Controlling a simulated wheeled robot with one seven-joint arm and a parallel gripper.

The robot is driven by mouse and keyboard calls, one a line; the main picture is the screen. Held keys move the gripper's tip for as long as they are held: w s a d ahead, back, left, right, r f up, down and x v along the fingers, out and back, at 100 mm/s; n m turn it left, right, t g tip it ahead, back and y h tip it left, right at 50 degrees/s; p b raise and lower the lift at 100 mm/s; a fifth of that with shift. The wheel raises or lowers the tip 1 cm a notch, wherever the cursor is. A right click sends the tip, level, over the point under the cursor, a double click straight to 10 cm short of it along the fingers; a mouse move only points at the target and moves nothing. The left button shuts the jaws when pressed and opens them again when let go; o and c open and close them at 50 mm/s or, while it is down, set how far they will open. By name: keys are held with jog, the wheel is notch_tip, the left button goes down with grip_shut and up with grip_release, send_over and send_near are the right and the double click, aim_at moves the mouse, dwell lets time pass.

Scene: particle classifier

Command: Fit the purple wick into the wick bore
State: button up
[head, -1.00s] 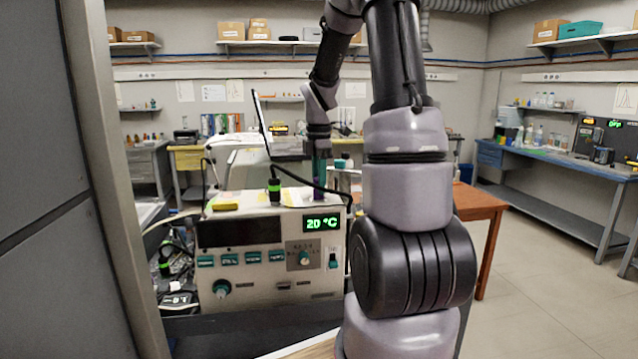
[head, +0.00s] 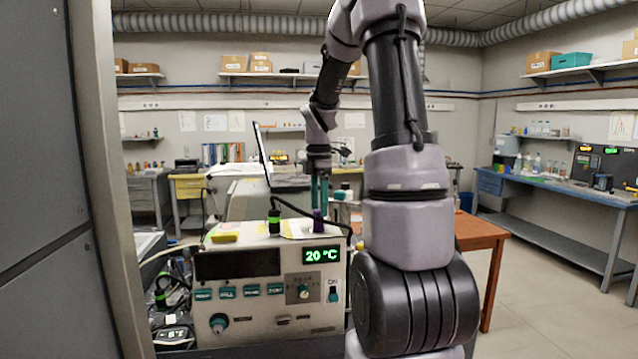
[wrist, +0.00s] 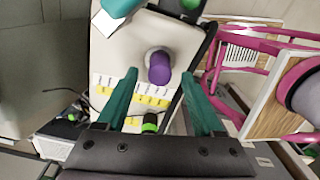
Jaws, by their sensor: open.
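The purple wick (head: 318,222) stands upright on top of the cream machine (head: 267,262) with the 20 °C display. In the wrist view the wick (wrist: 159,69) stands at a pale round collar (wrist: 157,51) on the machine's top; how deep it sits in the bore cannot be told, as the wick hides the opening. My gripper (head: 319,203) is above the wick, pointing down, its teal fingers apart. In the wrist view the open gripper (wrist: 159,76) has one finger on each side of the wick, with clear gaps and no contact visible.
A black cylinder with a green band (head: 274,222) stands left of the wick on the machine top. A yellow block (head: 224,237) lies farther left, and a dark cable arches behind. A brown table (head: 482,234) stands to the right. A grey panel (head: 45,190) blocks the far left.

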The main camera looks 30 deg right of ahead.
notch_tip(320, 180, up, 8)
jog(key=s+a+r+m+t+y, duration=0.1)
jog(key=s+a+r+m+t, duration=0.2)
jog(key=s+a+m, duration=0.3)
jog(key=s+a+r+m+t+y, duration=0.1)
jog(key=s+a+r+m+t, duration=0.2)
jog(key=s+a+m, duration=0.4)
jog(key=s+m+t, duration=0.1)
jog(key=s+m, duration=0.5)
jog(key=m, duration=0.2)
jog(key=shift+s+a, duration=0.25)
jog(key=shift+s, duration=0.05)
